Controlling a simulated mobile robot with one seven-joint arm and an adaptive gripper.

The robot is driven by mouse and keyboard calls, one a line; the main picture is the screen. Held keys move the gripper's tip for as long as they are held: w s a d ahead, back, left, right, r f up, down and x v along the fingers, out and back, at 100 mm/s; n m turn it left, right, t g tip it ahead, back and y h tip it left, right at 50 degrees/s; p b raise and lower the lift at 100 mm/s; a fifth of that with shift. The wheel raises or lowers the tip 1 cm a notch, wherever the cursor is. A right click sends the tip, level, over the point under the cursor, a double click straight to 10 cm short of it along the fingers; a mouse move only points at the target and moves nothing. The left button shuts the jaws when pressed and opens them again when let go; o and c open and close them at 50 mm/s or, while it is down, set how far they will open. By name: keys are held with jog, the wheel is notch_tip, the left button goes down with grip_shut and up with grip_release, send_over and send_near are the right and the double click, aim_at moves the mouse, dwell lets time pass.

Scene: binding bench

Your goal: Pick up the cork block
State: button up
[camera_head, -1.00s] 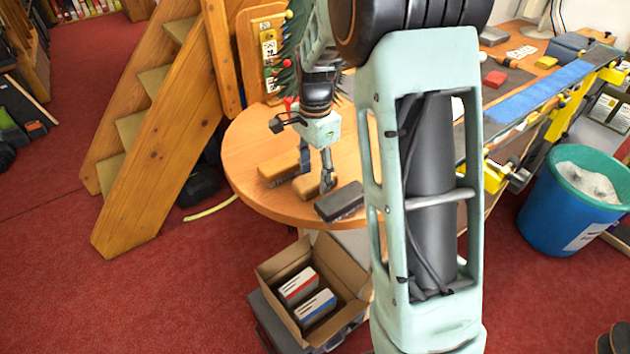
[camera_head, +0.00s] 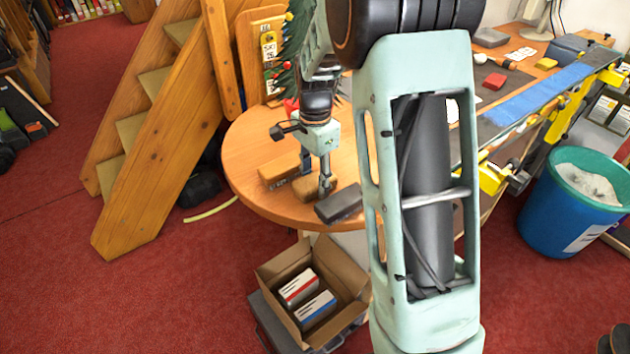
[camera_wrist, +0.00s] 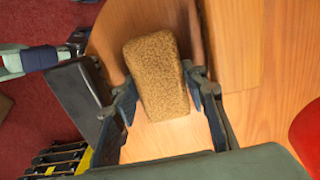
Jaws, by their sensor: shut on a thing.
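The cork block (camera_wrist: 157,72), speckled brown with rounded edges, is between the two dark fingers of my gripper (camera_wrist: 160,76) in the wrist view. The fingertips press on its two opposite sides, and my gripper is shut on it. In the head view my gripper (camera_head: 325,186) points down at the round wooden table, and the cork block (camera_head: 306,189) shows partly behind the fingers. It looks to be at table height; I cannot tell whether it touches the top.
A wood-topped block (camera_head: 279,170) lies close left of the cork block, and a dark grey block (camera_head: 338,204) close right, near the edge of the round table (camera_head: 245,150). An open carton (camera_head: 312,292) with boxes stands below. A blue bin (camera_head: 570,215) is at right.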

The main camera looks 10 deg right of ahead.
aim_at(315, 179)
jog(key=shift+r+p, duration=0.4)
jog(key=shift+r, duration=0.25)
notch_tip(315, 179, up, 2)
jog(key=shift+r+p, duration=0.1)
jog(key=shift+p, duration=0.7)
jog(key=s+d+r+p, duration=0.1)
jog(key=s+r+p, duration=0.1)
jog(key=s+r, duration=0.2)
jog(key=s+d+r+p, duration=0.1)
jog(key=s+r+p, duration=0.1)
jog(key=s+r, duration=0.3)
jog(key=shift+s+d+r+p, duration=0.2)
jog(key=shift+s+d+p, duration=0.2)
jog(key=shift+s, duration=2)
jog(key=o, duration=0.7)
jog(key=c, duration=0.5)
